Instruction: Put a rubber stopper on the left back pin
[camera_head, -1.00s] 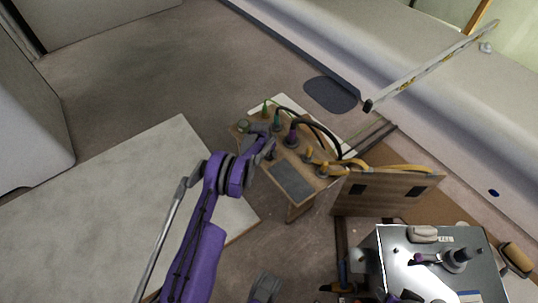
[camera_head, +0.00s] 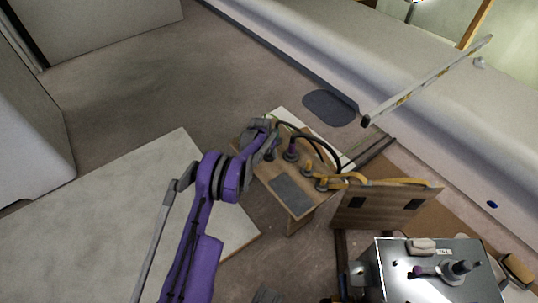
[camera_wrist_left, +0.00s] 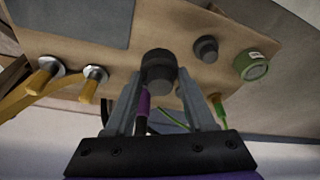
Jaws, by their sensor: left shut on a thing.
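My left gripper (camera_head: 264,129) is over the back left part of the wooden board (camera_head: 265,178). In the left wrist view its fingers (camera_wrist_left: 158,88) are shut on a dark grey cylindrical rubber stopper (camera_wrist_left: 158,66). The stopper is in front of the board's face; whether it touches a pin behind it cannot be told. A second dark round piece (camera_wrist_left: 206,48) sits on the board to its right in the wrist view. The left back pin cannot be made out; the gripper covers that corner in the head view. My right gripper is not in view.
A green ring-like piece (camera_wrist_left: 253,65) and a green plug (camera_wrist_left: 218,105) are close to the fingers. Yellow plugs (camera_wrist_left: 92,77) and black cables (camera_head: 318,143) also crowd the board. A metal box (camera_head: 400,260) stands at the lower right.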

